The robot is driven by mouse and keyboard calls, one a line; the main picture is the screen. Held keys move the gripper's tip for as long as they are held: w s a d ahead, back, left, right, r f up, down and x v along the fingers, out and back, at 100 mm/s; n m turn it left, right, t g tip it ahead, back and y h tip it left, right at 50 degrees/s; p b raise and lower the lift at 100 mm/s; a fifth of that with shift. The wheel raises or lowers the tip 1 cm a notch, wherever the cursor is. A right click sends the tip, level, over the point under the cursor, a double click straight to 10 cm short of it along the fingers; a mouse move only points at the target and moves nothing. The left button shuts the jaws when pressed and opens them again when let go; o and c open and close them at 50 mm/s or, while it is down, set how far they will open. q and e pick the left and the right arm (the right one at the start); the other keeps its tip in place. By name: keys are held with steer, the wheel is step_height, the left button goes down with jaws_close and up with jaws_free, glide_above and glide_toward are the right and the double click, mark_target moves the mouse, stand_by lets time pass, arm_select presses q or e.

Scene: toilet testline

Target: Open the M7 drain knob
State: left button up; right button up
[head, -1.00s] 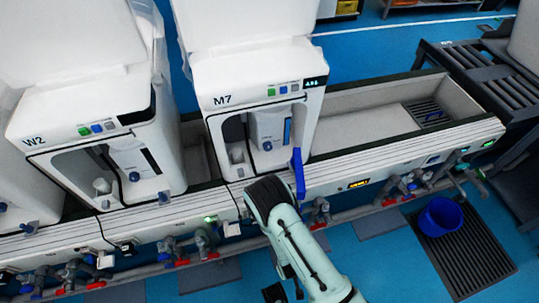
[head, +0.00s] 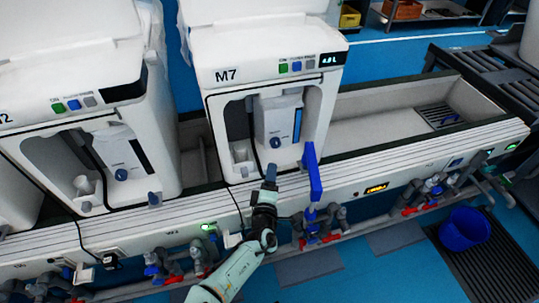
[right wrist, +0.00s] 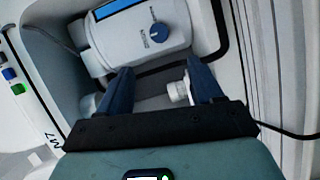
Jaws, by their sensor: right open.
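The machine marked M7 (head: 226,76) is white with an open front bay. Inside it is a light grey unit with a round blue knob (head: 275,142); the knob also shows in the right wrist view (right wrist: 158,31). Small lettering beside it is unreadable, so I cannot tell if it is marked drain. My right gripper (head: 270,172) is at the bay's lower front, below the knob. In the right wrist view its dark fingers (right wrist: 161,75) are apart and empty, pointing toward the unit, not touching the knob. A white round fitting (right wrist: 180,92) shows between the fingers, farther back. My left gripper is out of view.
A long blue handle (head: 312,172) stands just right of my gripper. Pipes and valves (head: 320,230) run below the bench front. A blue bucket (head: 464,228) stands on the floor.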

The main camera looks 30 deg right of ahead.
mark_target(275, 145)
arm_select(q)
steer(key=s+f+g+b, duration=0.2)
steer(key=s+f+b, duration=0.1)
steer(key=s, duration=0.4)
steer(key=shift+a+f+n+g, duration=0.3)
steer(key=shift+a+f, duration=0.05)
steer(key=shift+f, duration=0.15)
arm_select(e)
steer(key=x, duration=1.3)
steer(key=shift+w+d, duration=0.15)
steer(key=shift+d, duration=0.05)
steer(key=c, duration=1.1)
